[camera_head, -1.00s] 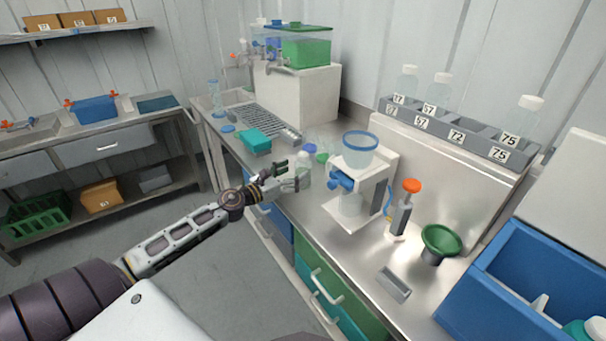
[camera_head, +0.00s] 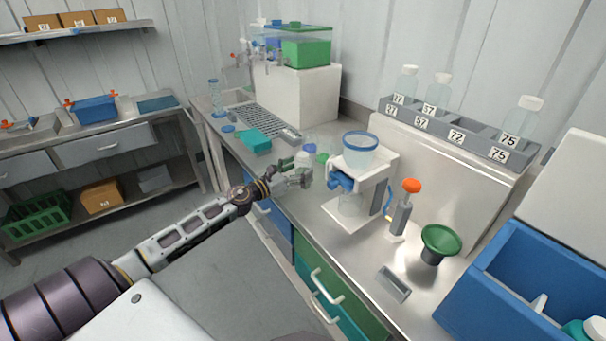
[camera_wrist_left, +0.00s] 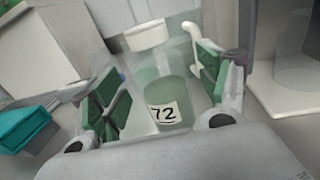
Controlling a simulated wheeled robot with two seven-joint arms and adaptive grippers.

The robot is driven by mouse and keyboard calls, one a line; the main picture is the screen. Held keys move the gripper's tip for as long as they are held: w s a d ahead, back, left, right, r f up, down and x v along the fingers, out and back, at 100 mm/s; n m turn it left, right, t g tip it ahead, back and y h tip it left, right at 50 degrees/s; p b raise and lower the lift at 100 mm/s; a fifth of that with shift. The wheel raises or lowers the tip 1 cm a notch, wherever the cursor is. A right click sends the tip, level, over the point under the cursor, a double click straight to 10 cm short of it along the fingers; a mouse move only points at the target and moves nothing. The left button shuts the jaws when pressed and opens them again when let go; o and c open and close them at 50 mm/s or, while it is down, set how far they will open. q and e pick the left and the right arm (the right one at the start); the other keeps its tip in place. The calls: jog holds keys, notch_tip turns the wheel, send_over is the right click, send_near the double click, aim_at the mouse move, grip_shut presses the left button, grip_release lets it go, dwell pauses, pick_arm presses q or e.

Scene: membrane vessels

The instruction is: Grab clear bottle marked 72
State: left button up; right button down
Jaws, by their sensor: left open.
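The clear bottle marked 72 (camera_wrist_left: 168,95) stands upright on the counter in the left wrist view, with a white cap and its label facing me. My left gripper (camera_wrist_left: 158,92) is open, with its green-padded fingers on either side of the bottle; I cannot tell whether they touch it. In the head view my left gripper (camera_head: 298,178) is at the counter's front edge, left of the white filter stand, and it mostly hides the bottle there. My right gripper is not in view.
The white stand with a blue-rimmed clear funnel (camera_head: 359,150) is close to the right of the gripper. A teal box (camera_head: 254,140) lies behind to the left. A grey rack (camera_head: 440,128) holds other numbered bottles, with its 72 slot empty. A blue bin (camera_head: 530,270) stands at right.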

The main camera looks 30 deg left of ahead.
pick_arm(q)
jog(key=shift+w+d, duration=0.1)
jog(key=shift+w, duration=0.4)
jog(key=shift+w+d, duration=0.2)
jog(key=shift+w, duration=0.4)
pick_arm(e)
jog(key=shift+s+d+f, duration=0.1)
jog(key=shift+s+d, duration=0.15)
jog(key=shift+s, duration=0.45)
pick_arm(q)
jog(key=c, duration=1.3)
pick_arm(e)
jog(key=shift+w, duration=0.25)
pick_arm(q)
jog(key=shift+r, duration=0.15)
